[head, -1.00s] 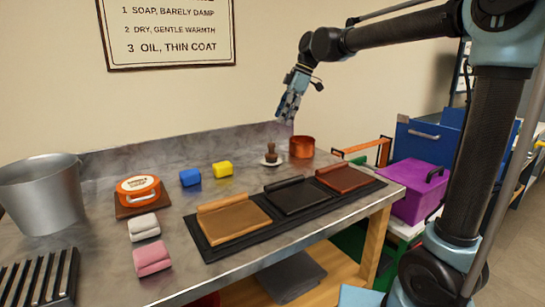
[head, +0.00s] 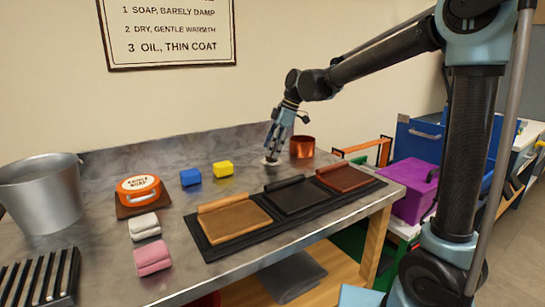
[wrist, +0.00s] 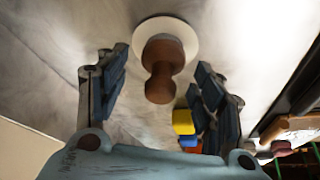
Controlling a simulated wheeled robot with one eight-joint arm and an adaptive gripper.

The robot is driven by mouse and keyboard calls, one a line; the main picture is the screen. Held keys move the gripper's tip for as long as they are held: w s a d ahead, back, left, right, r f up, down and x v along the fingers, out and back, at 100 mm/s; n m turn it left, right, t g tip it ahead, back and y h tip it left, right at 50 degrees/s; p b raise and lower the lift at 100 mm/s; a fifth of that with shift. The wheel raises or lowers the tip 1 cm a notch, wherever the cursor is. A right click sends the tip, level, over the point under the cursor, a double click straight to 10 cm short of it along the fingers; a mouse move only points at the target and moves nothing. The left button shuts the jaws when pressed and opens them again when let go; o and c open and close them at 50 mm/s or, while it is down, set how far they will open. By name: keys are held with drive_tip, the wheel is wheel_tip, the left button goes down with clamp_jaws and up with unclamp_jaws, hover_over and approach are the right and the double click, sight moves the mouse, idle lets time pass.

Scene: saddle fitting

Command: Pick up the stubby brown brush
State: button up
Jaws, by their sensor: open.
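The stubby brown brush (wrist: 161,68) stands on a round white saucer (wrist: 186,32) on the metal bench, seen in the wrist view from above. My gripper (wrist: 156,88) is open, with one finger on each side of the brush in that view and a gap to both. In the head view my gripper (head: 273,152) is over the saucer (head: 270,162) and hides most or all of the brush. I cannot tell how far the fingertips reach down beside it.
A copper pot (head: 302,147) stands close to the right of my gripper. A black mat (head: 215,251) with leather pieces lies in front. The bench between is clear.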

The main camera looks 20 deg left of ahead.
drive_tip(key=shift+s+a+f, duration=0.1)
drive_tip(key=shift+a+f, duration=0.05)
drive_tip(key=shift+f, duration=0.25)
drive_tip(key=c, duration=1.1)
wheel_tip(320, 180, up, 10)
drive_tip(key=shift+r, duration=0.1)
drive_tip(key=o, duration=0.3)
drive_tip(key=shift+c, duration=0.8)
